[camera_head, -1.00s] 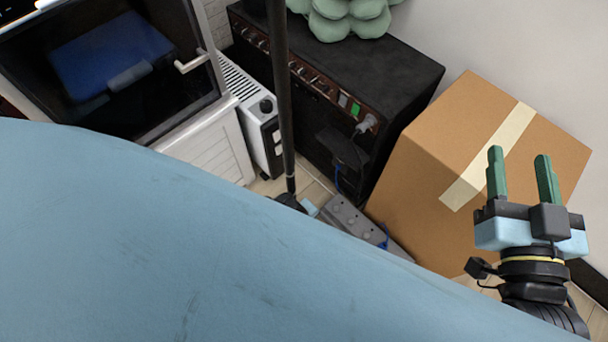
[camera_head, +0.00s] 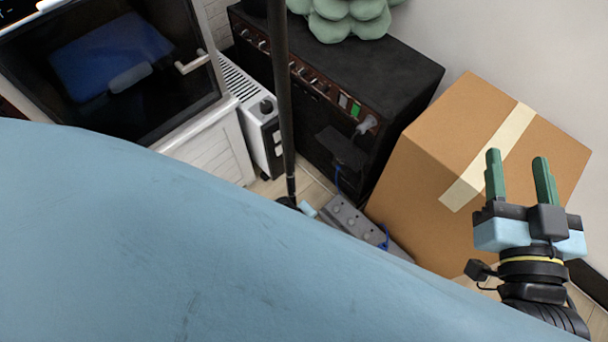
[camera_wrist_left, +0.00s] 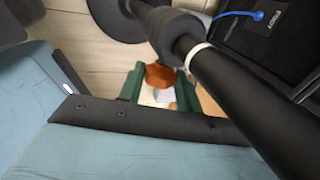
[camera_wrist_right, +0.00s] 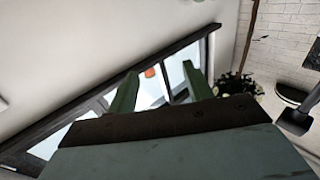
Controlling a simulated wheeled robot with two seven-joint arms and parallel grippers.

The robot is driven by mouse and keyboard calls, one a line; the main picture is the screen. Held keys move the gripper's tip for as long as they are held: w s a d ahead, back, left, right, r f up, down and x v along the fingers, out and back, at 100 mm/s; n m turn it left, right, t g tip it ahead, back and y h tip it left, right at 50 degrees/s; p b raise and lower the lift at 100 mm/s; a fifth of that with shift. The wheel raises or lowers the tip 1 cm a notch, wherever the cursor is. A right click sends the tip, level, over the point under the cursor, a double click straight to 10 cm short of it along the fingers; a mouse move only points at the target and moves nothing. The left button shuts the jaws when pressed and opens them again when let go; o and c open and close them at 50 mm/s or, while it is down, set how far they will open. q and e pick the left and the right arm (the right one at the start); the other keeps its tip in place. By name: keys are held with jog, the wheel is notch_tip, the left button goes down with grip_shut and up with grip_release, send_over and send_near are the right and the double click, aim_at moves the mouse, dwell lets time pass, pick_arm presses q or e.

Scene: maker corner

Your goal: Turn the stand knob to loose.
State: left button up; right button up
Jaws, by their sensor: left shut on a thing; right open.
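The stand is a thin black pole (camera_head: 282,100) that rises from the floor between the white heater and the black amplifier. Its orange knob (camera_wrist_left: 160,75) shows in the left wrist view, beside the pole's thicker collar (camera_wrist_left: 178,35). My left gripper (camera_wrist_left: 158,84) has its green fingers on both sides of the knob and is shut on it. In the head view my large blue arm hides the knob and most of that gripper. My right gripper (camera_head: 520,175) is open and empty, in front of the cardboard box. It also shows open in the right wrist view (camera_wrist_right: 160,82).
A cardboard box (camera_head: 430,170) stands at the right. The black amplifier (camera_head: 395,75) is behind the pole, with the white heater (camera_head: 262,125) to its left.

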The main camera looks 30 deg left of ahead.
pick_arm(q)
jog(key=shift+s+a+t, duration=0.1)
jog(key=shift+s+t, duration=0.1)
jog(key=shift+t, duration=0.4)
jog(key=shift+f+t+h, duration=0.1)
jog(key=shift+t+h, duration=0.2)
jog(key=shift+h, duration=0.1)
jog(key=shift+s+f+t, duration=0.1)
jog(key=shift+t, duration=0.2)
jog(key=t+b, duration=0.1)
jog(key=t+h+b, duration=0.1)
jog(key=shift+s+f+t, duration=0.15)
jog(key=shift+f+t, duration=0.05)
jog(key=shift+t, duration=0.2)
jog(key=shift+r+t+b, duration=0.1)
jog(key=shift+t+b, duration=0.3)
jog(key=shift+b, duration=0.1)
pick_arm(e)
notch_tip(320, 180, up, 7)
jog(key=s+t+y, duration=0.2)
jog(key=t, duration=0.3)
jog(key=shift+s+a+t, duration=0.2)
jog(key=shift+s+t, duration=0.05)
jog(key=shift+t, duration=0.15)
jog(key=shift+r, duration=0.15)
pick_arm(q)
jog(key=o, duration=1)
